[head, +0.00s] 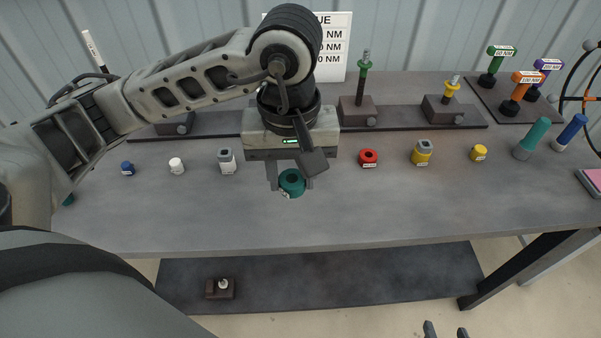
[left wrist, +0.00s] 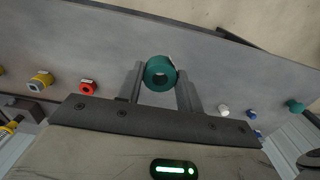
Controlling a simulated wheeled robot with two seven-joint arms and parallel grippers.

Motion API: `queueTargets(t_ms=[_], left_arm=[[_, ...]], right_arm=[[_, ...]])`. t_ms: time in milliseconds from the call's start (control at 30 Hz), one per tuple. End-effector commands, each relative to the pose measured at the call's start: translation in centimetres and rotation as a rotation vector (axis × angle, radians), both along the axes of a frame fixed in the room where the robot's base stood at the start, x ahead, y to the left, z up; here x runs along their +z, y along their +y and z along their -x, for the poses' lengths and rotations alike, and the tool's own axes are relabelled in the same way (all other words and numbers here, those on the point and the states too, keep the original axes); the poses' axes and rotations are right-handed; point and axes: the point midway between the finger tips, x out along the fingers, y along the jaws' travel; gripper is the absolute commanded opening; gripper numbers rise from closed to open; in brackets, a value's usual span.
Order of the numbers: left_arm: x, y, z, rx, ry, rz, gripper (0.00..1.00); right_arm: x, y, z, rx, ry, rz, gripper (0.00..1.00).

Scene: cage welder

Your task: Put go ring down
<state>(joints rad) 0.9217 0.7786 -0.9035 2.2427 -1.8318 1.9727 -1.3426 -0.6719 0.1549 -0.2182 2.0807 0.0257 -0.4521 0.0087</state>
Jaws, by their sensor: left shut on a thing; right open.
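A green ring (head: 292,182), likely the go ring, is between the fingers of my left gripper (head: 290,181). The left wrist view shows the ring (left wrist: 160,73) with its round hole facing the camera and a finger on each side. My left gripper is shut on it, over the front-middle part of the grey table (head: 220,225). I cannot tell whether the ring touches the tabletop. My right gripper (head: 445,331) shows only as two fingertips at the bottom right, apart and empty, in front of the table.
A red ring (head: 368,158) and a yellow-grey part (head: 422,153) stand right of the left gripper. A white-grey part (head: 227,161), a white part (head: 176,165) and a blue part (head: 127,168) stand left. Green and blue handles (head: 532,139) lie far right. The front strip is clear.

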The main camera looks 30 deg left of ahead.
Motion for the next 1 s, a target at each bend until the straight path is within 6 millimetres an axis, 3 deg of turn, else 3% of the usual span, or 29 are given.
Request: queueTargets(t_ms=[333, 500, 867, 1000], left_arm=[[-3.6, 6.0, -6.0, 0.007, 0.005, -0.004, 0.0], [-7.0, 7.6, -7.8, 0.003, 0.004, -0.002, 0.0], [-9.7, 9.1, -9.3, 0.0, 0.003, -0.001, 0.0], [-11.7, 9.0, -9.2, -0.001, 0.005, -0.001, 0.0]], right_arm=[[0.9, -0.1, 0.2, 0.002, 0.007, 0.012, 0.46], [0.7, -0.2, 0.0, 0.001, 0.007, 0.015, 0.46], [1.2, -0.1, -0.4, -0.01, -0.001, 0.007, 0.46], [1.9, -0.2, -0.3, -0.01, -0.001, 0.01, 0.46]])
